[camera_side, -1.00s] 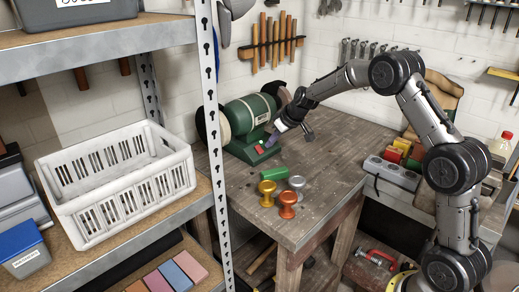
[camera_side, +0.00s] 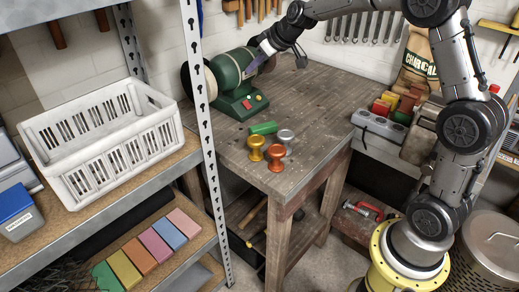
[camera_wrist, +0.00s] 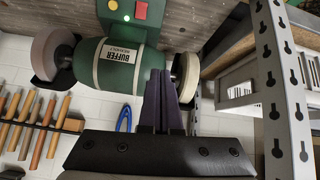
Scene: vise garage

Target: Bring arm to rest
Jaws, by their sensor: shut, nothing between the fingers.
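My gripper (camera_side: 251,70) is at the upper right of the green bench buffer (camera_side: 228,78) in the side view, above the wooden workbench (camera_side: 315,110). In the wrist view its two dark fingers (camera_wrist: 164,76) are together with nothing between them. They overlap the buffer body (camera_wrist: 116,66) and its pale right wheel (camera_wrist: 187,77) in that picture. I cannot tell whether they touch it. The arm is bent, reaching left from its yellow-ringed base.
A metal shelf with a white crate (camera_side: 105,145) stands left. Hammers (camera_wrist: 40,125) hang on the wall. The bench's right part is clear.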

